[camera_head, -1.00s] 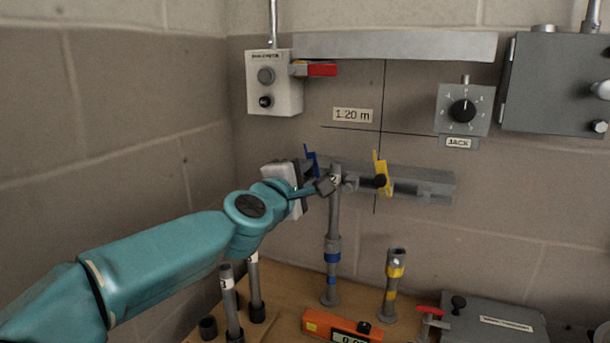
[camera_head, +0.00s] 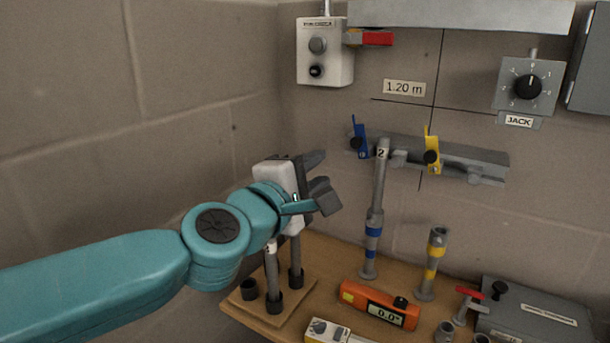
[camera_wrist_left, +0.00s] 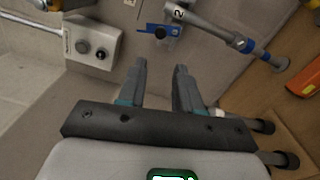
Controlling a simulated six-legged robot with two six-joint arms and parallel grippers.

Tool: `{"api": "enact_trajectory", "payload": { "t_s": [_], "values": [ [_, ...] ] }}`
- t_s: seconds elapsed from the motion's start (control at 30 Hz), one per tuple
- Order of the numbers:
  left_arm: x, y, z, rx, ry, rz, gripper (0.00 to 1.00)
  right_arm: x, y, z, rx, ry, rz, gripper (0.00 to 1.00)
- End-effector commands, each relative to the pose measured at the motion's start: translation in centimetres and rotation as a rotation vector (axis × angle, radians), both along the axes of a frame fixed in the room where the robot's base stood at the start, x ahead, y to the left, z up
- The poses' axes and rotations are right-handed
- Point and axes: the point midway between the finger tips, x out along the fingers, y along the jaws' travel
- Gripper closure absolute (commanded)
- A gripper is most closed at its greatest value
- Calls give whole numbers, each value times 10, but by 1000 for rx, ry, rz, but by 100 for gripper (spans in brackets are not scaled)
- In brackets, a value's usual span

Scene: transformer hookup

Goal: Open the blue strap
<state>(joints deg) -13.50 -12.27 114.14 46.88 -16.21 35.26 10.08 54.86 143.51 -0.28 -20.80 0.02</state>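The blue strap (camera_head: 359,138) is on the left part of the grey wall rail, upright and tilted a little, with a dark knob at its side. In the left wrist view the blue strap (camera_wrist_left: 157,30) lies beyond my fingertips, at top centre. A grey post marked 2 (camera_head: 379,170) with blue bands stands just right of the strap, on the bench. My left gripper (camera_head: 322,177) is open and empty, below and left of the strap, apart from it. Its two fingers (camera_wrist_left: 160,72) show a gap with nothing between them. My right gripper is not in view.
A yellow strap (camera_head: 432,150) sits further right on the grey rail (camera_head: 475,162). A short yellow-banded post (camera_head: 432,262), an orange level (camera_head: 380,304) and a grey case (camera_head: 530,318) stand on the bench. A white switch box (camera_head: 325,55) is on the wall above.

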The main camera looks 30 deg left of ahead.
Motion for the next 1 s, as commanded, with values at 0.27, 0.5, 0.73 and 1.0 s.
{"api": "enact_trajectory", "payload": {
  "t_s": [0.27, 0.5, 0.73, 1.0],
  "values": [
    [-27, 1, 0, 0, 0, 0, 66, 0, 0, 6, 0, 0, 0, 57],
    [-28, 1, 0, 0, 1, 0, 66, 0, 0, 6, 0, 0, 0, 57],
    [-27, 1, 0, -1, 1, 0, 66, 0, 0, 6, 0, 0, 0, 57],
    [-29, 1, 0, -1, 1, 0, 66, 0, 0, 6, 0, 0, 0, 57]
  ]
}}
